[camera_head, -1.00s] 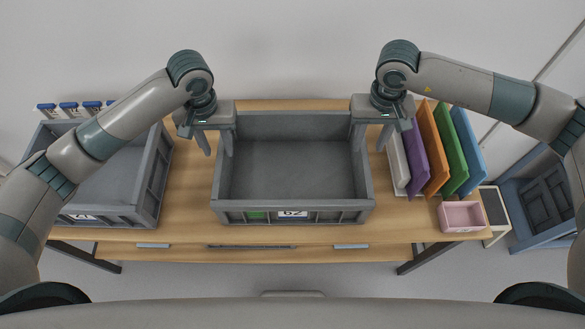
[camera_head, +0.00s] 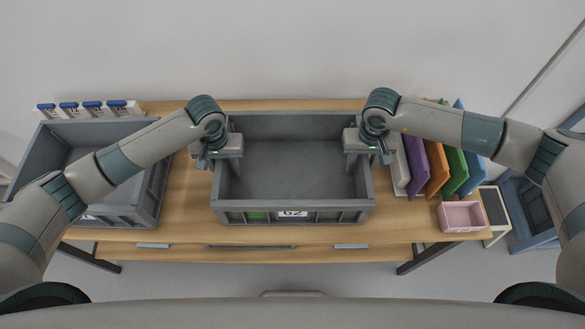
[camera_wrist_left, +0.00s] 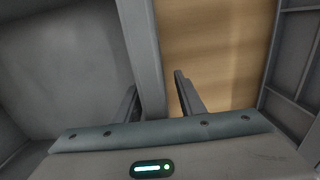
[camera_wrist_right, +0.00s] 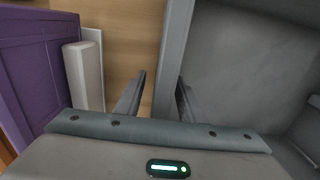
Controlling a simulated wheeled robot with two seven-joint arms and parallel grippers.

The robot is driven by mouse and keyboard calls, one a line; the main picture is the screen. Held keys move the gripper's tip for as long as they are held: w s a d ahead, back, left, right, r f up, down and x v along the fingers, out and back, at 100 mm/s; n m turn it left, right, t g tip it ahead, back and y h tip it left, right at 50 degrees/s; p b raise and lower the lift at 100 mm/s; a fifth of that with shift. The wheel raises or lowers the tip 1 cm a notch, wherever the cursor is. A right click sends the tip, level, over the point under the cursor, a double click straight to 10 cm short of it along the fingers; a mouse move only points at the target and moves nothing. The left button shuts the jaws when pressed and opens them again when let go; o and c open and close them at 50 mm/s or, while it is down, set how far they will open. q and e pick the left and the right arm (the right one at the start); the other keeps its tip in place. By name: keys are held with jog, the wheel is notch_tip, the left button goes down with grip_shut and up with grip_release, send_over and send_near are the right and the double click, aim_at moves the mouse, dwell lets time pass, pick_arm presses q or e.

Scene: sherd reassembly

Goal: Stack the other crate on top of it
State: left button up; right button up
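A grey open crate (camera_head: 292,216) with a white label and a green mark on its front stands mid-table and looks empty. A second grey open crate (camera_head: 151,200) stands at the table's left end, partly hidden by my left arm. My left gripper (camera_wrist_left: 158,84) is open, its fingers on either side of the middle crate's left wall (camera_wrist_left: 143,45). My right gripper (camera_wrist_right: 160,86) is open around that crate's right wall (camera_wrist_right: 174,50). Both grippers also show in the head view, the left (camera_head: 219,166) and the right (camera_head: 360,163), low at the rims.
Upright coloured panels, including purple (camera_head: 417,166) and orange (camera_head: 438,168), stand close right of the middle crate. A pink box (camera_head: 461,217) sits at the right front corner. Blue-and-white holders (camera_head: 92,108) line the back left. Bare table (camera_head: 185,190) separates the crates.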

pick_arm(q)
grip_shut()
pick_arm(e)
grip_shut()
jog(key=shift+w+r, duration=0.1)
dwell(1.1)
